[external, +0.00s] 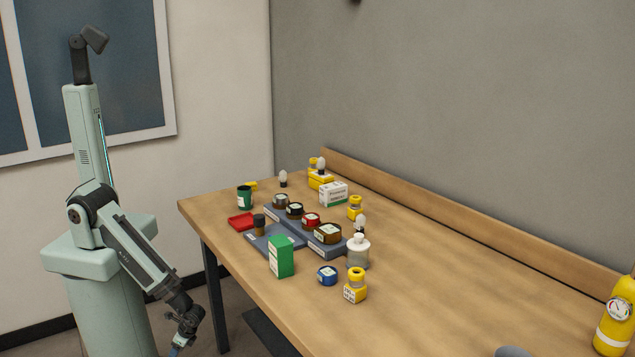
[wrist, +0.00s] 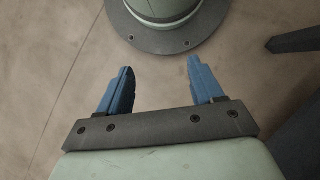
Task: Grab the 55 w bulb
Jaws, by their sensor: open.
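Three pale bulbs show on the table in the external view. One bulb (external: 283,176) with a dark base stands at the back left. Another bulb (external: 321,163) is at the back by a yellow box (external: 320,182). A third bulb (external: 361,221) is behind a white-capped bottle (external: 358,252). Their wattage markings are too small to read, so I cannot tell which is 55 w. My gripper (external: 177,349) hangs low, left of the table and below its top. In the wrist view my gripper (wrist: 159,66) has its blue fingers apart with nothing between them.
The wooden table (external: 440,285) holds grey trays with several jars, a green box (external: 281,256), a red dish (external: 241,221), a blue jar (external: 327,275) and yellow items. A yellow cylinder with a gauge (external: 614,318) stands far right. The table's middle right is clear.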

